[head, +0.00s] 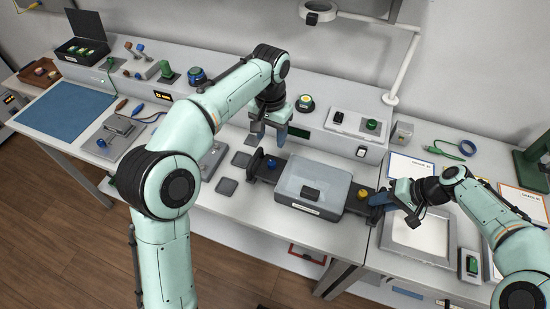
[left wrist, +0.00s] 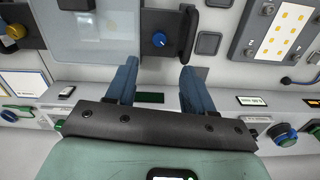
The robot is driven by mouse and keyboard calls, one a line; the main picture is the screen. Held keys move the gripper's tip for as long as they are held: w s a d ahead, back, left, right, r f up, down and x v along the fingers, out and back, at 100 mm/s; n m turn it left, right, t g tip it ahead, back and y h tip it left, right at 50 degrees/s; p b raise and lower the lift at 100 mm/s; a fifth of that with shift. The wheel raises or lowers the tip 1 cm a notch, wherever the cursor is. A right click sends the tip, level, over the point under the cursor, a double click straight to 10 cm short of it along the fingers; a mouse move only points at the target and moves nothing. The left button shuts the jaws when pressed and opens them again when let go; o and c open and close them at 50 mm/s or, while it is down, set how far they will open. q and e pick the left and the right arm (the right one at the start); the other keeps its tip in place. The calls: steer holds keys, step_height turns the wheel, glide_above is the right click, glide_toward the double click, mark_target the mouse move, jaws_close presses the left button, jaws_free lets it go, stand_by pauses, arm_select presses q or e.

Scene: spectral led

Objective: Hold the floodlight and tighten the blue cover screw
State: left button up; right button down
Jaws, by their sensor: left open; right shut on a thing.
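The floodlight (head: 300,178) is a grey box with a pale front, lying on the bench between dark end brackets. The blue cover screw (head: 272,164) stands on its left end, and a yellow screw (head: 362,194) on its right end. My left gripper (head: 268,140) is open and empty, pointing down behind the blue screw. In the left wrist view the blue screw (left wrist: 160,39) lies beyond the two fingertips (left wrist: 158,70), roughly centred between them and apart from them. My right gripper (head: 380,200) is shut on the floodlight's right end; its fingers partly hide that end.
Small dark square pads (head: 241,159) lie left of the floodlight. A raised shelf (head: 310,145) with buttons and switches runs behind it. A lamp arm (head: 403,65) stands at the back. A blue mat (head: 65,110) lies far left.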

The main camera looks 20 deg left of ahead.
mark_target(271, 162)
arm_select(q)
step_height(271, 162, down, 11)
steer(key=n, duration=1.3)
steer(key=shift+n, duration=0.3)
jaws_close()
